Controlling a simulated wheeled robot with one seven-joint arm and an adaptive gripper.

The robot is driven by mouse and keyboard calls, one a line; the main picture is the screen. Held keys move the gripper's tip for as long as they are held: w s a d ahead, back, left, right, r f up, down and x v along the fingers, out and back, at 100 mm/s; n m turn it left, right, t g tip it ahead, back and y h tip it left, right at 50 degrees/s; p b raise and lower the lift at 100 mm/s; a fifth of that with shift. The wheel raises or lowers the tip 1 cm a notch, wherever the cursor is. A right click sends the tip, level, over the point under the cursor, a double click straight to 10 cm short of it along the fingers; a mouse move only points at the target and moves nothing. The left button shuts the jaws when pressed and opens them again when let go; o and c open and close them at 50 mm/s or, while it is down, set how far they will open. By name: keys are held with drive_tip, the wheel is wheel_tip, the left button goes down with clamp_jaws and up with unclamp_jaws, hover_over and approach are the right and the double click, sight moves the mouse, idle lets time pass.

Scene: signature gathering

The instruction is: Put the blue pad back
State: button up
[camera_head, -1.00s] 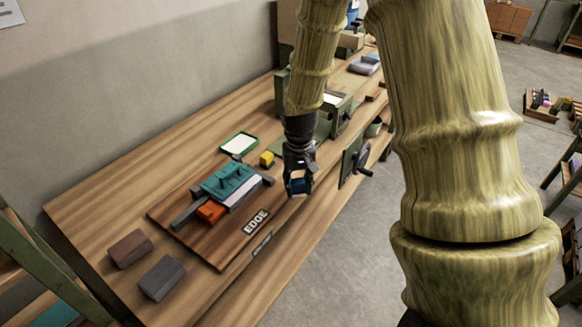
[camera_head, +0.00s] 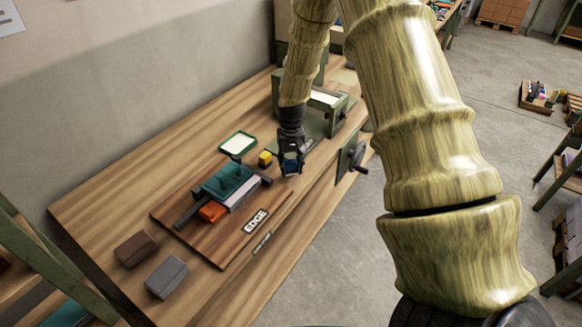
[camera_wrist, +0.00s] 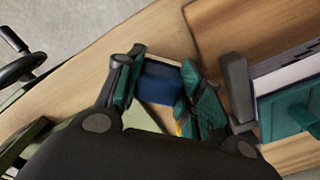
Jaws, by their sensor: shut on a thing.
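My gripper (camera_head: 291,168) is over the workbench near its front edge, just right of a small yellow block. In the wrist view my gripper is shut on the blue pad (camera_wrist: 160,84), a dark blue block between its two teal-lined fingers. In the head view the pad (camera_head: 290,159) is mostly hidden by the fingers. I cannot tell whether the pad touches the bench. The yellow block (camera_head: 265,159) stands close to the gripper's left.
A board marked EDGE (camera_head: 223,247) carries a teal clamp (camera_head: 229,180) and orange block (camera_head: 211,212). A green-framed white pad (camera_head: 238,143) lies behind. A green press (camera_head: 325,105) stands to the right, with a crank (camera_head: 357,158) at the bench front. Brown (camera_head: 135,249) and grey (camera_head: 167,277) blocks lie front left.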

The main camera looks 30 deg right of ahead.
sight(291, 163)
wheel_tip(291, 163, down, 2)
drive_tip(key=shift+w+f+p, duration=0.1)
drive_tip(key=shift+p, duration=0.3)
drive_tip(key=o, duration=1.1)
drive_tip(key=shift+f, duration=0.1)
drive_tip(key=shift+c, duration=0.2)
drive_tip(key=shift+r+b, duration=2.3)
drive_tip(key=shift+r, duration=3.9)
